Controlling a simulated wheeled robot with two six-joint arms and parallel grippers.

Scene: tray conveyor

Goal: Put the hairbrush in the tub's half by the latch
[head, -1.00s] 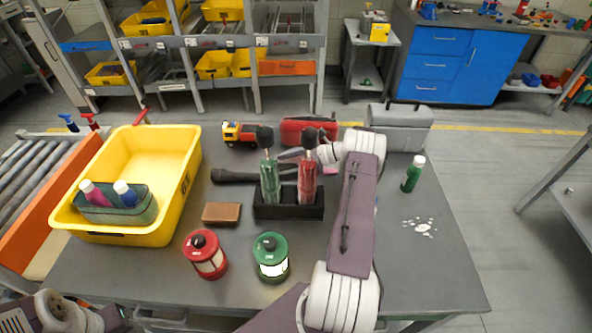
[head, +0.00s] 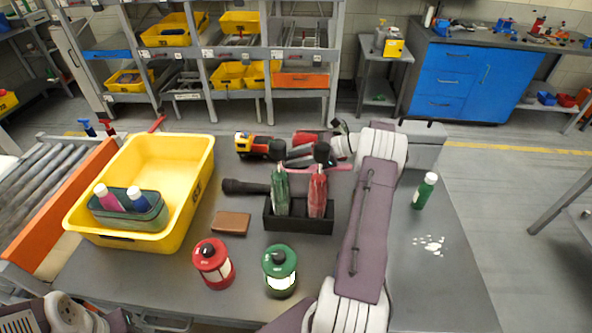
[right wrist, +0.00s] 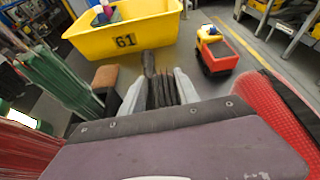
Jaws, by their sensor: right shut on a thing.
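The yellow tub (head: 202,170) stands at the left of the table. A green caddy (head: 150,222) with a pink-capped and a blue-capped bottle fills part of its near half; its far half is empty. A red lever (head: 158,123) shows just beyond the tub's far end. The right wrist view shows something dark and ridged between the fingers (right wrist: 160,92). My left arm shows at bottom left; its fingers are unclear.
A black stand (head: 290,226) with green and red umbrellas is close to my right gripper. A black flashlight (head: 245,187), a brown wallet (head: 231,223), a toy truck (head: 255,144) and red and green lanterns (head: 213,263) (head: 280,270) lie towards the tub. A green bottle (head: 425,191) stands at right.

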